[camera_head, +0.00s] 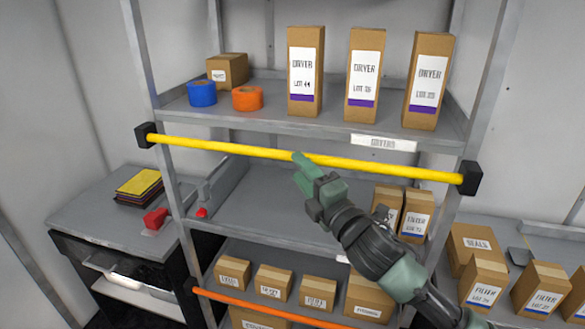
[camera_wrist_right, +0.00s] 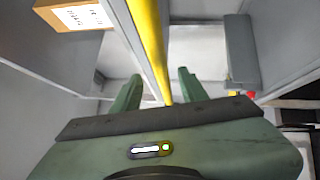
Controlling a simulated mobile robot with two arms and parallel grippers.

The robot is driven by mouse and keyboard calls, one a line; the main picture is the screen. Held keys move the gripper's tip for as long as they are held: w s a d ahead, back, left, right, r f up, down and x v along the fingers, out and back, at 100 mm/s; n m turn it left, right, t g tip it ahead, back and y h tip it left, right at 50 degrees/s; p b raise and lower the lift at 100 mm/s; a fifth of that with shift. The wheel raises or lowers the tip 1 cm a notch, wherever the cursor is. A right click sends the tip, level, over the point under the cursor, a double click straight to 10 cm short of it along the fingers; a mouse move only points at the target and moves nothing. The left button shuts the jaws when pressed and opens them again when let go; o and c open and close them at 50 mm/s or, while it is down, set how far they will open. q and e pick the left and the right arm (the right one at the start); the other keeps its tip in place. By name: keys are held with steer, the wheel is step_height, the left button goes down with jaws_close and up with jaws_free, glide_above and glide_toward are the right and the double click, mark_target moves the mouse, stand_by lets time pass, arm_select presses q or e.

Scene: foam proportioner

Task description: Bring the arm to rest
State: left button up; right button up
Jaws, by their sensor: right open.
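My right gripper (camera_head: 303,167) is open in front of the middle shelf (camera_head: 262,205), with its fingertips at the yellow bar (camera_head: 225,148). The bar runs across the front of the rack between two black end blocks (camera_head: 146,135) (camera_head: 470,178). In the right wrist view the open fingers (camera_wrist_right: 158,88) stand on either side of the bar (camera_wrist_right: 150,42). I cannot tell whether they touch it. My right arm reaches in from the lower right and hides part of the middle and lower shelves. My left gripper is not in view.
Tall dryer boxes (camera_head: 364,75), a blue roll (camera_head: 202,93) and an orange roll (camera_head: 247,98) stand on the upper shelf. Filter boxes (camera_head: 416,213) stand beside my arm. An orange bar (camera_head: 255,309) crosses lower down. A side table (camera_head: 95,225) stands left.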

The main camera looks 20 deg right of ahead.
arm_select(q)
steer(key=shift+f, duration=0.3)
arm_select(e)
steer(key=shift+s+d+f, duration=0.1)
steer(key=shift+s, duration=0.55)
